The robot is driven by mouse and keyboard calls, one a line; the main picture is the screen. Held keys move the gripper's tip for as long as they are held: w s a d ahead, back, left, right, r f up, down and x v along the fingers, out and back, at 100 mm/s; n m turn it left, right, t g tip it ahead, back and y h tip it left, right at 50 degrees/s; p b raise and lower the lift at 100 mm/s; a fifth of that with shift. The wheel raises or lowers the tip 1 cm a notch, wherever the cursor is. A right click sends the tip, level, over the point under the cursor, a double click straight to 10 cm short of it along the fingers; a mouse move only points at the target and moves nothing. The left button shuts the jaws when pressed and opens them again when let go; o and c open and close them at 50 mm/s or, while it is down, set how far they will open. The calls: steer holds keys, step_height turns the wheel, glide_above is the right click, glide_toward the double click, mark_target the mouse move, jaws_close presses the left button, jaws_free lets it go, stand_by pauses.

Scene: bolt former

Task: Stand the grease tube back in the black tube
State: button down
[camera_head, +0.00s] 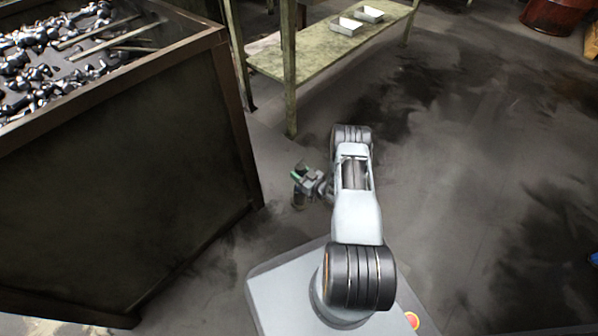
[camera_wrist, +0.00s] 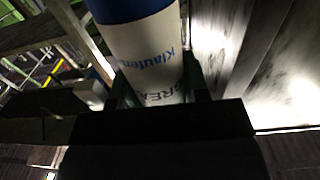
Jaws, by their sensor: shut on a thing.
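The grease tube (camera_wrist: 146,55) is a white cylinder with a blue end and blue and dark lettering, close up in the wrist view. My gripper (camera_wrist: 154,88) is shut on it, with a greenish finger on each side of the tube. In the head view my gripper (camera_head: 306,181) is small, left of my arm, above the floor between the arm and the big bin. The grease tube cannot be made out clearly there. I cannot make out the black tube in either view.
A large dark bin (camera_head: 120,185) full of metal parts stands at left, close to my gripper. A worn bench (camera_head: 290,62) at the back carries two small metal trays (camera_head: 357,18). A red drum (camera_head: 557,12) stands at the far right.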

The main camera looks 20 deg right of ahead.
steer(key=shift+f, duration=1.6)
steer(key=c, duration=0.5)
jaws_free()
steer(key=shift+c, duration=0.2)
